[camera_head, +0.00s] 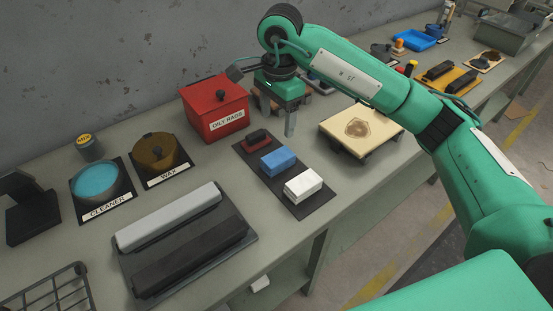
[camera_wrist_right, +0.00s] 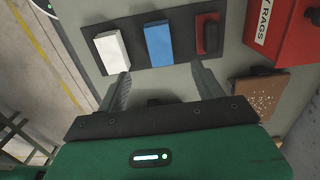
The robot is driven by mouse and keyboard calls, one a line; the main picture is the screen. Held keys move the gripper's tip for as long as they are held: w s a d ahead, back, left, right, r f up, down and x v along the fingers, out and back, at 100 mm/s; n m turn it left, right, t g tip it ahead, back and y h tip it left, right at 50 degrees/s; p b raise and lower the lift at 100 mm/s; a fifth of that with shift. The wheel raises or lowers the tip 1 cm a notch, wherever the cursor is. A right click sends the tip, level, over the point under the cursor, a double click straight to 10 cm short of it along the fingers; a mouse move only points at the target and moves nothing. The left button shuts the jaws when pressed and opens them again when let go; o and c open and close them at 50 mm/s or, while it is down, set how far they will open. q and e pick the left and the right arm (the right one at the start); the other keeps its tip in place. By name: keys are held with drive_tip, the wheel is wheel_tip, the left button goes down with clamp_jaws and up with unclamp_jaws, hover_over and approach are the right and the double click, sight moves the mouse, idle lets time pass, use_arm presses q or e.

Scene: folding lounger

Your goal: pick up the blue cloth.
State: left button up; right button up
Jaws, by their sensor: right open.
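The blue cloth (camera_head: 278,161) is a folded block lying on a dark mat (camera_head: 311,206) on the bench, between a white block (camera_head: 303,185) and a red and black block (camera_head: 257,139). In the right wrist view the blue cloth (camera_wrist_right: 158,43) lies ahead of the fingers, roughly between their lines. My right gripper (camera_head: 278,118) is above the bench near the far end of the mat, to the right of the red box. It is open and empty, and its two fingers (camera_wrist_right: 163,82) stand apart in the wrist view, not touching the cloth. My left gripper is not in view.
A red box (camera_head: 213,108) labelled oily rags stands left of my right gripper. A tan board with a brown stain (camera_head: 362,129) lies to the right. A cleaner dish (camera_head: 96,181), a wax dish (camera_head: 159,157) and a tray of long bars (camera_head: 185,240) are at left.

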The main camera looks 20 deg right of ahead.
hover_over(278, 157)
drive_tip(key=f, duration=0.8)
drive_tip(key=shift+w+d+f+p, duration=0.15)
drive_tip(key=shift+d+p, duration=0.1)
drive_tip(key=shift+p, duration=0.1)
drive_tip(key=shift+a+f+p, duration=0.2)
drive_tip(key=shift+f+p, duration=0.4)
drive_tip(key=shift+f, duration=2)
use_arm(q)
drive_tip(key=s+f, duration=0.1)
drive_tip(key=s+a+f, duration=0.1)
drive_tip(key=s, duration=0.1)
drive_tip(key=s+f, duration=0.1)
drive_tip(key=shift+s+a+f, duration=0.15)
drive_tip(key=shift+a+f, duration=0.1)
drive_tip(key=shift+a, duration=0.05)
use_arm(e)
drive_tip(key=shift+c, duration=0.2)
drive_tip(key=c, duration=1)
